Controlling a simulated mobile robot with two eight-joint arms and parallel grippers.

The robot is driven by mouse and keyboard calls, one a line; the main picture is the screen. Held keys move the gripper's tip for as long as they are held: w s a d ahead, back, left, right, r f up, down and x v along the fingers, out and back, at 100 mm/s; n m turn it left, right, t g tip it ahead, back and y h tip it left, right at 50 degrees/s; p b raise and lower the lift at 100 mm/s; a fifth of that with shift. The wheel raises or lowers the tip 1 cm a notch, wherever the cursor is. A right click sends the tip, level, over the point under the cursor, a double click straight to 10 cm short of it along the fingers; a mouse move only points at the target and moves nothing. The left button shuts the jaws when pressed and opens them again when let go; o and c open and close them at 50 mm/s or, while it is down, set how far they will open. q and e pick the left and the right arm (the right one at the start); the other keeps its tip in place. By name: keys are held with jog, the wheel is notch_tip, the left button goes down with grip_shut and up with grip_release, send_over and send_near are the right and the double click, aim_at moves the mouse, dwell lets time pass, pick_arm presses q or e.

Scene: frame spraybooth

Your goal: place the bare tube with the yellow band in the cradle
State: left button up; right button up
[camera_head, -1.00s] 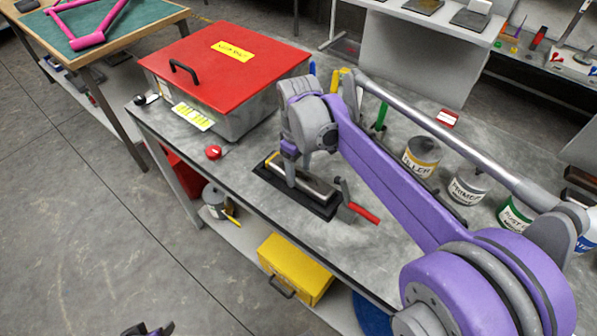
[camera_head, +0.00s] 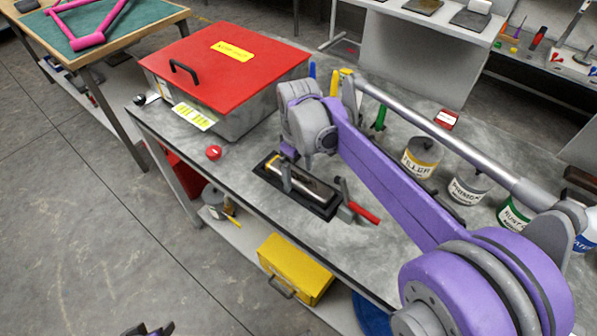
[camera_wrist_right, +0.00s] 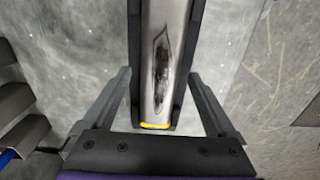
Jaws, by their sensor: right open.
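The bare metal tube (camera_head: 312,186) lies lengthwise in the black cradle (camera_head: 322,212) on the grey bench. Its yellow band (camera_head: 271,162) is at the end toward the red-lidded box. In the right wrist view the tube (camera_wrist_right: 163,60) has a dark streak, its yellow band (camera_wrist_right: 154,125) is at the near end, and black cradle walls (camera_wrist_right: 189,45) run along both sides. My right gripper (camera_head: 287,178) is at the banded end, its fingers (camera_wrist_right: 163,88) spread wide on either side and apart from the tube. A small part of my left gripper (camera_head: 148,329) shows at the bottom edge.
A red-handled clamp (camera_head: 362,213) stands beside the cradle's right end. The red-lidded box (camera_head: 215,60) and a red button (camera_head: 213,153) are to the left. Several paint cans (camera_head: 420,160) stand to the right behind my right arm. The bench's front edge is close to the cradle.

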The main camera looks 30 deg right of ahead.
aim_at(298, 176)
notch_tip(298, 176, up, 12)
jog(key=p, duration=0.1)
jog(key=shift+f, duration=0.15)
jog(key=shift+c, duration=0.4)
dwell(0.9)
